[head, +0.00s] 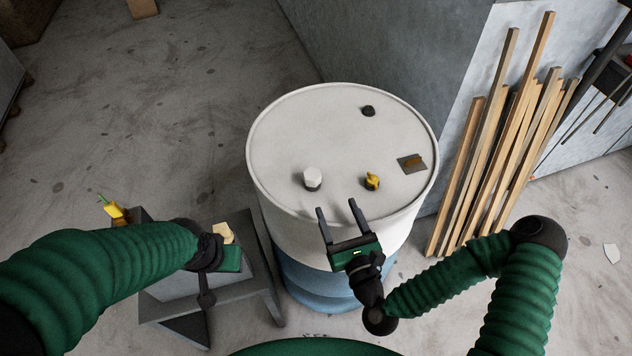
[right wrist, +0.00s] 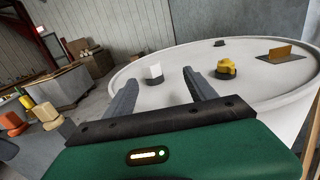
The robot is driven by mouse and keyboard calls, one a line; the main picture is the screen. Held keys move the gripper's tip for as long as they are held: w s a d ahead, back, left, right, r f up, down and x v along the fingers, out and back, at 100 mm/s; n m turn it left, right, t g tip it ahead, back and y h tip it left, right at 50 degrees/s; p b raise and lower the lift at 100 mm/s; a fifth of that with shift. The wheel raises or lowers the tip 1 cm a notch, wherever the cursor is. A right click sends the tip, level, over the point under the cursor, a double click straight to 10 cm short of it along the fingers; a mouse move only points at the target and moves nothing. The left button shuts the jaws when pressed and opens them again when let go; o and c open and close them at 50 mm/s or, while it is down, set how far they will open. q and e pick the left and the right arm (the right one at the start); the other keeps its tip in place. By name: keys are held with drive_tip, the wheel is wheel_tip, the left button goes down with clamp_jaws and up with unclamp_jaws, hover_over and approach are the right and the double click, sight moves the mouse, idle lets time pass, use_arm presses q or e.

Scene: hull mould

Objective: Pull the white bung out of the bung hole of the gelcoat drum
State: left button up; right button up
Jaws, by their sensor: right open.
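The gelcoat drum (head: 345,130) stands upright, white above and blue below. The white bung (head: 312,176) sits in a dark collar on its lid, towards the near left edge. My right gripper (head: 336,205) is open and empty at the drum's near rim, its fingers pointing towards the lid. In the right wrist view the white bung (right wrist: 153,72) shows beyond and between the spread fingers (right wrist: 160,85), apart from them. My left gripper (head: 225,252) is low on the left by a grey stand; its jaws are not clear.
A yellow fitting (head: 372,181), a dark cap (head: 368,111) and a flat tool with a wooden handle (head: 412,162) are on the lid. Wooden battens (head: 500,150) lean on the right. The grey stand (head: 265,265) bears a yellow item (head: 115,211). Floor at left is open.

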sight(315, 182)
drive_tip(key=shift+w+a+f+b, duration=0.35)
drive_tip(key=shift+w+f+b, duration=0.35)
drive_tip(key=shift+b, duration=0.2)
drive_tip(key=w+a, duration=0.1)
drive_tip(key=w, duration=0.1)
drive_tip(key=w+a+r, duration=0.1)
drive_tip(key=w+a+p, duration=0.1)
drive_tip(key=w+a, duration=0.1)
drive_tip(key=shift+w+r, duration=0.2)
drive_tip(key=shift+w, duration=0.1)
drive_tip(key=x, duration=0.4)
drive_tip(key=shift+w+d+f, duration=0.1)
drive_tip(key=shift+w+d, duration=0.05)
drive_tip(key=shift+w, duration=0.45)
drive_tip(key=shift+a, duration=0.4)
drive_tip(key=shift+c, duration=0.3)
drive_tip(key=shift+a, duration=0.1)
drive_tip(key=shift+c, duration=2.2)
drive_tip(key=shift+d+f, duration=0.1)
drive_tip(key=shift+d, duration=0.15)
clamp_jaws()
use_arm(q)
drive_tip(key=f, duration=0.1)
drive_tip(key=a+f, duration=0.1)
drive_tip(key=shift+a+f, duration=0.15)
drive_tip(key=shift+f, duration=0.2)
